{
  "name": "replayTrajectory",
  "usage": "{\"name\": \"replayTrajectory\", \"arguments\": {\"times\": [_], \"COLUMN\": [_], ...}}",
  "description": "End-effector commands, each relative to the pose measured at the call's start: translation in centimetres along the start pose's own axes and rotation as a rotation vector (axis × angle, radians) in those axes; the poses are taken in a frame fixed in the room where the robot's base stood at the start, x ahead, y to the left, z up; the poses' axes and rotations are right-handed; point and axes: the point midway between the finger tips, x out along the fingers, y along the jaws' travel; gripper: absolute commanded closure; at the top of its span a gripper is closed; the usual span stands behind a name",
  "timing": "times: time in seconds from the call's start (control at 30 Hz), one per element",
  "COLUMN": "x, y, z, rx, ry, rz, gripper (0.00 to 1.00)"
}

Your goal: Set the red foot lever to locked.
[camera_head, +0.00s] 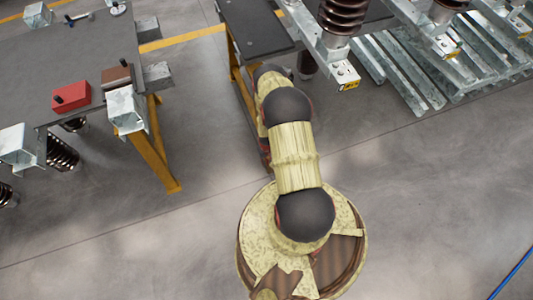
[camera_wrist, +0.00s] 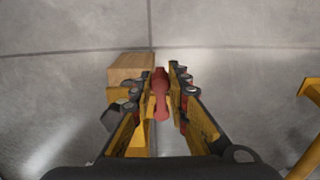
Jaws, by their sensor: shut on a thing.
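The red foot lever (camera_wrist: 161,98) shows in the wrist view as a red bar with a rounded knob, near the picture's middle. My gripper (camera_wrist: 161,86) has its two fingers on either side of the lever, shut on it. A yellow part lies behind and below the lever, partly hidden by the fingers. Whether the lever is at its locked end cannot be told. In the head view my arm hides my gripper and the lever.
A wooden block (camera_wrist: 130,67) sits just left of the fingers in the wrist view, on a yellow support. In the head view, a dark table (camera_head: 85,50) with a red box (camera_head: 71,97) stands left and galvanised steel beams (camera_head: 405,75) lie right. The grey floor is open at the lower left.

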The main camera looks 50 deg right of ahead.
Motion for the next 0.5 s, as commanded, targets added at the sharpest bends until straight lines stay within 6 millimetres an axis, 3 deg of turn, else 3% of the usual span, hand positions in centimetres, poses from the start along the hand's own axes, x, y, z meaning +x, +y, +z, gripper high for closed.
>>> {"name": "replayTrajectory", "arguments": {"times": [0.17,0.2,0.5], "x": [0.03,0.03,0.02], "y": [0.10,0.10,0.06], "z": [0.12,0.12,0.06], "rx": [0.002,0.002,0.002], "ry": [-0.002,-0.002,-0.001], "rz": [0.000,0.000,0.000], "gripper": [1.00,0.83,0.66]}}
